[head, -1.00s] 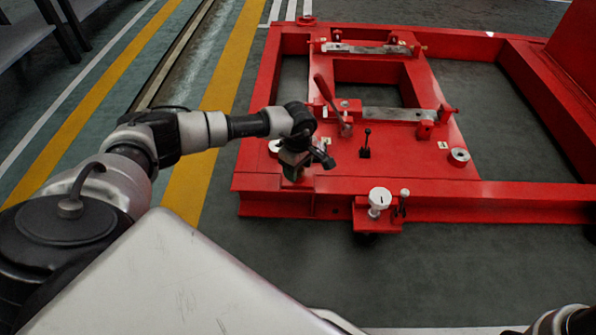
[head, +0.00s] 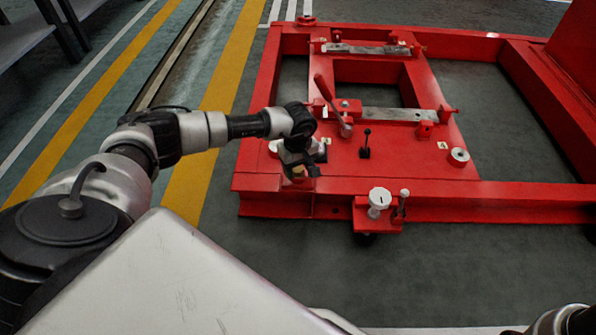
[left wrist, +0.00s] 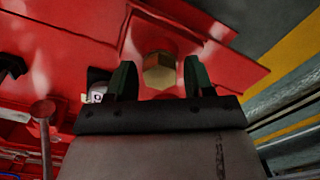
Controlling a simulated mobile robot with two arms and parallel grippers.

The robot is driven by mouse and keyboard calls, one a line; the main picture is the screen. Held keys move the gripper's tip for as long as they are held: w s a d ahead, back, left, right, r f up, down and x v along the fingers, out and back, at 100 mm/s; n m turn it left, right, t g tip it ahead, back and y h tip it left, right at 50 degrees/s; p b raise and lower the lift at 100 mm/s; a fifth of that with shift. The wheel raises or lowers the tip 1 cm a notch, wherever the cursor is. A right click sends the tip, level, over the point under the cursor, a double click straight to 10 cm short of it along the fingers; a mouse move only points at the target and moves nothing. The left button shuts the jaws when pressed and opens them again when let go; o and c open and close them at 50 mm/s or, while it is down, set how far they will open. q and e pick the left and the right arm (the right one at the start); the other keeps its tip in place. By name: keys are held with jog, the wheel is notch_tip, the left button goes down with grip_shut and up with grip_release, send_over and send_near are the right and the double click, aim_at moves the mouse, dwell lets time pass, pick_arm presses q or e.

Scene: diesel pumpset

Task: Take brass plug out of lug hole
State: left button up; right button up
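The brass plug (left wrist: 159,72) shows its hexagonal head in the left wrist view, at a red lug on the red frame. How deep it sits in the lug hole is hidden. My left gripper (left wrist: 158,66) is open, with one dark finger on each side of the plug head. A gap shows between the head and each finger. In the head view my left gripper (head: 301,168) is over the front left corner of the red frame, and a small brass-coloured spot shows by it. My right gripper is not in view.
The red frame (head: 400,200) fills the middle and right. Near the gripper stand a red-handled lever (head: 326,92), a small black lever (head: 366,144) and a white knob (head: 379,199) on a front bracket. The grey floor (head: 270,270) in front is clear.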

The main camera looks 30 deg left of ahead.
pick_arm(q)
grip_shut()
dwell(0.4)
jog(key=n, duration=2.4)
